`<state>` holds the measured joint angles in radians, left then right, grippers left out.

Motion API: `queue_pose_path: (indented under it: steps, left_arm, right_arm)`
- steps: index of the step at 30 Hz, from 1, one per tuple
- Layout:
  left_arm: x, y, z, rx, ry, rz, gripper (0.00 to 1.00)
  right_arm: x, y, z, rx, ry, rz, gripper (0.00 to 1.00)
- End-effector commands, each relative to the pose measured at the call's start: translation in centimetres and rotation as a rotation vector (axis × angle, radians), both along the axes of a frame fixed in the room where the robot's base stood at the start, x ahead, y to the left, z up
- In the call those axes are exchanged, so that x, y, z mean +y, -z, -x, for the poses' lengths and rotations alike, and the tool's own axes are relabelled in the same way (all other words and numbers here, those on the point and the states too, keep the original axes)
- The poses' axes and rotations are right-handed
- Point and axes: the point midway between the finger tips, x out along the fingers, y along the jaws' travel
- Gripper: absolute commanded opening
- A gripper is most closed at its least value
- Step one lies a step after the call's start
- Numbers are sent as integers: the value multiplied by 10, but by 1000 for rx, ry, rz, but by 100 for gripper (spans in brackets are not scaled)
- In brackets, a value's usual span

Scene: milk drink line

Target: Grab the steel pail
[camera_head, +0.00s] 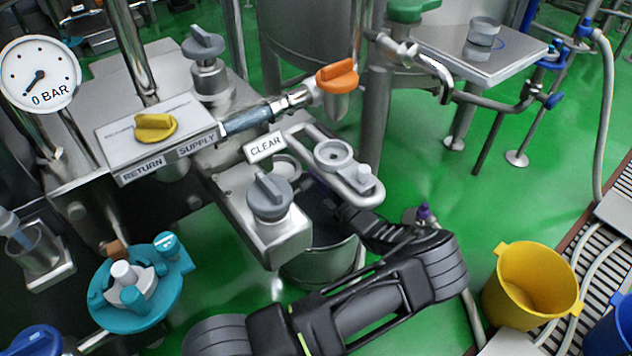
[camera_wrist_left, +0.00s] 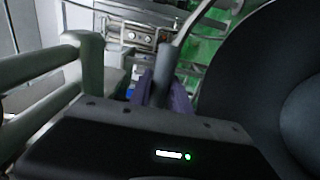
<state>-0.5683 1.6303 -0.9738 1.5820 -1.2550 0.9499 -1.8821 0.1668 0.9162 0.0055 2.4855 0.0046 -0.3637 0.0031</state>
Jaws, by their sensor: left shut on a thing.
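The fitting's looped bracket partly covers the gripper and the pail's rim. In the left wrist view, the purple fingers of my left gripper (camera_wrist_left: 164,92) are shut on a grey upright piece, which appears to be part of the pail. The exact contact is hidden in the head view. My right gripper is not in view.
The CLEAR valve block (camera_head: 270,196) stands close above the pail. A teal round fitting (camera_head: 137,295) is at lower left. A yellow bucket (camera_head: 531,286) stands at right beside a floor grate (camera_head: 628,190).

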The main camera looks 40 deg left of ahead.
Motion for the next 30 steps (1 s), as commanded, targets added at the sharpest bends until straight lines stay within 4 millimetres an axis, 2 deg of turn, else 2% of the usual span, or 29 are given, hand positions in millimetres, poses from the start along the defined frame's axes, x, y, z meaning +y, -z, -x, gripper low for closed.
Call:
queue_pose_path:
  steps: [1,5,15,20,30]
  left_arm:
    - [1,-13,-1,-8,-1,-14,0]
    - [1,-22,-1,-8,-2,-14,0]
    - [-29,-20,7,-7,0,-13,0]
    - [-55,-21,15,-7,1,-13,0]
    - [-126,-19,36,-9,1,-11,0]
  right_arm:
    - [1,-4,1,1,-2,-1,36]
    - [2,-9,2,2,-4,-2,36]
    - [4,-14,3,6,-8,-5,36]
    - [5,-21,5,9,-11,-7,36]
    - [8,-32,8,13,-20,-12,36]
